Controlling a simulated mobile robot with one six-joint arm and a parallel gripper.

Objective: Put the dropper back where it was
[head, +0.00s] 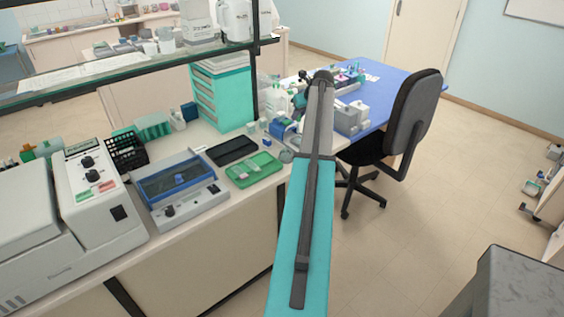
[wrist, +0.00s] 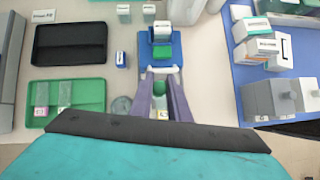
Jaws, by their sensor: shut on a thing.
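The lower part of the dropper is mostly hidden by the fingers and the dark wrist edge. I cannot tell whether the dropper touches the stand. In the head view my arm hides most of the gripper and the dropper.
A green tray (wrist: 66,87) with slides and a black tray (wrist: 70,43) lie to the left. White boxes (wrist: 262,46) and grey blocks (wrist: 270,99) stand on the blue table at right.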

